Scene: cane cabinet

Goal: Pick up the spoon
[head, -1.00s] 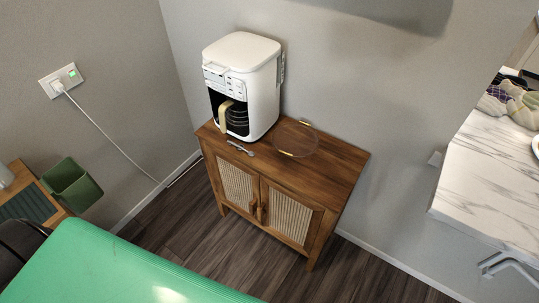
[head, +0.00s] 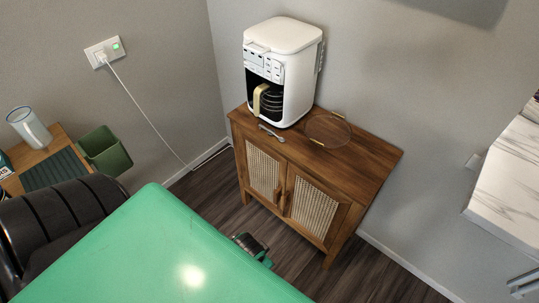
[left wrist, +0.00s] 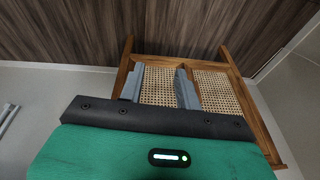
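The spoon (head: 271,133) is a small, thin metallic thing. It lies on top of the wooden cabinet (head: 350,168) near its front edge, in front of the coffee maker (head: 305,65). My left gripper (left wrist: 159,72) shows in the left wrist view with its two grey fingers apart and nothing between them. The cabinet's cane doors (left wrist: 158,88) show beyond the fingers. The spoon does not show in the left wrist view. In the head view a small dark and green part of one of my arms shows low in front of the cabinet. My right gripper cannot be made out.
A round transparent dish (head: 328,130) with gold-coloured handles lies right of the coffee maker. A marble counter (head: 510,185) is at the right. A green bin (head: 104,152) and a small wooden table (head: 62,143) stand at the left. Dark floor (head: 215,205) lies around the cabinet.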

